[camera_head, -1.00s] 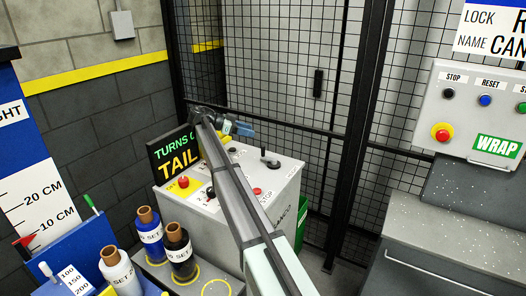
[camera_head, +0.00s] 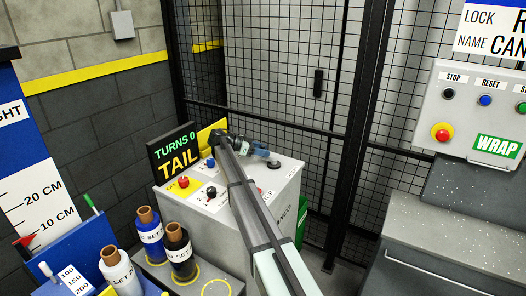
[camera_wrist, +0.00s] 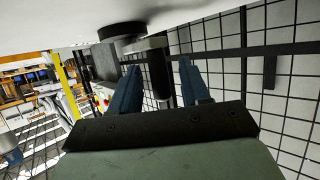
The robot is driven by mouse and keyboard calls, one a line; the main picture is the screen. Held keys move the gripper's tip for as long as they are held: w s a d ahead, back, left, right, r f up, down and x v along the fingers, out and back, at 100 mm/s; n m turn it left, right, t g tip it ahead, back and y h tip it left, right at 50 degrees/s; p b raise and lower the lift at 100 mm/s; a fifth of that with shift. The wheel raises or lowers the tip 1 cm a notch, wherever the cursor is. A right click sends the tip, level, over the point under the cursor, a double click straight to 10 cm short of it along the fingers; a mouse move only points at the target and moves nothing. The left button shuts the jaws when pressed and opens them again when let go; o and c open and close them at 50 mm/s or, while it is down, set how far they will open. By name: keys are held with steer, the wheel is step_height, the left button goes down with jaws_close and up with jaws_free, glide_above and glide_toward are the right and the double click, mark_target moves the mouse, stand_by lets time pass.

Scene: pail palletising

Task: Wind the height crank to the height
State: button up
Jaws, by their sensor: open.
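My gripper (camera_wrist: 160,85) is open, with one blue finger on each side of the handle. I cannot tell whether either finger touches it. In the head view my gripper (camera_head: 262,152) is low over the box. The height scale (camera_head: 36,200) at the left shows 10 and 20 cm marks.
A display (camera_head: 173,152) reads TURNS 0 and TAIL. The box top (camera_head: 222,186) carries several knobs and buttons. Wrapped rolls (camera_head: 150,232) stand in front of it. A mesh fence (camera_head: 270,70) stands close behind. The wrap panel (camera_head: 475,115) is at the right.

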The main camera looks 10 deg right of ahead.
steer(key=shift+d+f, duration=0.15)
steer(key=shift+d, duration=0.15)
steer(key=shift+c, duration=0.2)
jaws_close()
